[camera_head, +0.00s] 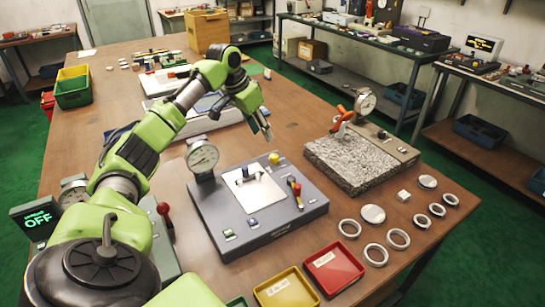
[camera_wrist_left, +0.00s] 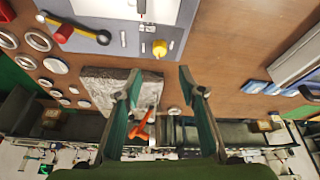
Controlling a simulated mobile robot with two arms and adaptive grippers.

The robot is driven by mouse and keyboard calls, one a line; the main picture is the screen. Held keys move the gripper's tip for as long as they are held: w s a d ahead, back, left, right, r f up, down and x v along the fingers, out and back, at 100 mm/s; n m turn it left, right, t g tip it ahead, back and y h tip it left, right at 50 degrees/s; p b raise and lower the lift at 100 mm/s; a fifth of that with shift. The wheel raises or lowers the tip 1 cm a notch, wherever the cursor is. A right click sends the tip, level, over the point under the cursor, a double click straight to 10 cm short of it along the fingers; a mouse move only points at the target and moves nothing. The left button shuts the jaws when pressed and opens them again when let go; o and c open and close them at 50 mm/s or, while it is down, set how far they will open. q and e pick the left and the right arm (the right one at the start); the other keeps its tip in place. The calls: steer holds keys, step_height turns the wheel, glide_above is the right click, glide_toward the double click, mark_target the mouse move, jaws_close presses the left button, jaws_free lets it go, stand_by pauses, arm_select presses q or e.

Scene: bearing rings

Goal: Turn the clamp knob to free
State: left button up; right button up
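A grey fixture (camera_head: 222,215) with a white plate stands on the table. A yellow knob (camera_head: 274,158) sits at its far right corner; it also shows in the left wrist view (camera_wrist_left: 160,48). A grey granite stand (camera_head: 345,163) to the right carries an orange-red handle (camera_head: 341,121), also in the left wrist view (camera_wrist_left: 141,127). I cannot tell which of these is the clamp knob. My left gripper (camera_head: 263,132) hangs beyond the fixture, above the table and apart from the yellow knob. In the left wrist view its fingers (camera_wrist_left: 160,85) are spread and empty. My right gripper is not in view.
A dial gauge (camera_head: 202,157) stands at the fixture's back left. Several metal rings (camera_head: 397,239) lie at the right. A red tray (camera_head: 333,269) and a yellow tray (camera_head: 286,291) stand at the front edge. A display (camera_head: 38,218) reads OFF.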

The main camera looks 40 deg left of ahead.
mark_target(274, 156)
arm_select(q)
steer(key=p+x, duration=0.1)
steer(key=x, duration=1.1)
steer(key=shift+f, duration=0.1)
steer(key=shift+s, duration=0.1)
jaws_close()
